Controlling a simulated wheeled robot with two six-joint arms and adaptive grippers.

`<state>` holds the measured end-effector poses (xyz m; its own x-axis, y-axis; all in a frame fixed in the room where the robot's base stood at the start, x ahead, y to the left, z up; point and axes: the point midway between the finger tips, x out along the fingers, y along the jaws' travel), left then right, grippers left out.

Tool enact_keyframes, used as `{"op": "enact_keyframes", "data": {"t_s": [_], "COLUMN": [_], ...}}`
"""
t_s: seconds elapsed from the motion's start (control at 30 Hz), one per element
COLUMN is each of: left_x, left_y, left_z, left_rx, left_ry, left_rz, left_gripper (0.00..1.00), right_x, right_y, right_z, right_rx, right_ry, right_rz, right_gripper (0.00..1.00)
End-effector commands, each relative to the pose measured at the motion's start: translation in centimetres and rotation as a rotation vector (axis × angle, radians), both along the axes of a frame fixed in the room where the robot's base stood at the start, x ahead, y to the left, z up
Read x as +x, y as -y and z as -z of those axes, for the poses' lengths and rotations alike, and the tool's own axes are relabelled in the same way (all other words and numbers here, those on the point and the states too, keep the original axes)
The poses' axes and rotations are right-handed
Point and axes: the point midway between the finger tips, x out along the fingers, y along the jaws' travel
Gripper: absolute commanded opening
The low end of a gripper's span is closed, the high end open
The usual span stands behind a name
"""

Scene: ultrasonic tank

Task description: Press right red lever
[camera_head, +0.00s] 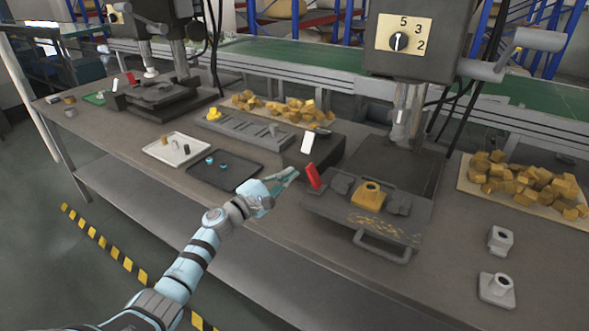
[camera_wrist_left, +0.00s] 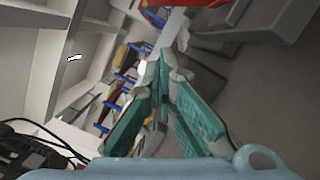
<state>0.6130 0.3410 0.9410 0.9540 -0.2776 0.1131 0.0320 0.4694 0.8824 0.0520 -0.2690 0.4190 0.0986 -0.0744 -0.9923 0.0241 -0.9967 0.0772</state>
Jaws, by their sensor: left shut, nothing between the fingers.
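The right red lever (camera_head: 313,177) stands up, leaning, at the left edge of the dark fixture (camera_head: 330,207) under the right-hand machine. My left gripper (camera_head: 292,174) is shut and empty, its fingertips just left of the lever. I cannot tell whether they touch it. In the left wrist view the teal fingers (camera_wrist_left: 165,62) meet at their tips, and a red part (camera_wrist_left: 190,3), seemingly the lever, shows at the top edge. A second red lever (camera_head: 130,78) is on the machine far left. My right gripper is not in view.
A white lever (camera_head: 307,143) stands on a dark block behind the red one. A black tray (camera_head: 236,180) and a white tray (camera_head: 160,155) lie to the left. A yellow block (camera_head: 369,195) sits on the fixture, with a front handle (camera_head: 383,250). Bare tabletop lies in front.

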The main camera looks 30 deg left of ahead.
Motion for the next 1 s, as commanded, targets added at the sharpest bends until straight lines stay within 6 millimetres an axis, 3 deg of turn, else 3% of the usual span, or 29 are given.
{"op": "enact_keyframes", "data": {"t_s": [0.03,0.2,1.0], "left_x": [-0.2,-0.3,-0.4], "left_y": [0.7,2.3,2.7], "left_z": [-1.2,-1.8,-2.0], "left_rx": [-0.001,0.0,0.059], "left_ry": [-0.001,-0.001,0.003], "left_rz": [0.001,0.0,-0.002], "left_gripper": [0.0,0.0,0.0], "right_x": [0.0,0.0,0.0], "right_y": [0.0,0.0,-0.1], "right_z": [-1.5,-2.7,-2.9], "right_rx": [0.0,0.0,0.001], "right_ry": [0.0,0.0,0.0], "right_rz": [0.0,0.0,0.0], "right_gripper": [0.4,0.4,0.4]}}
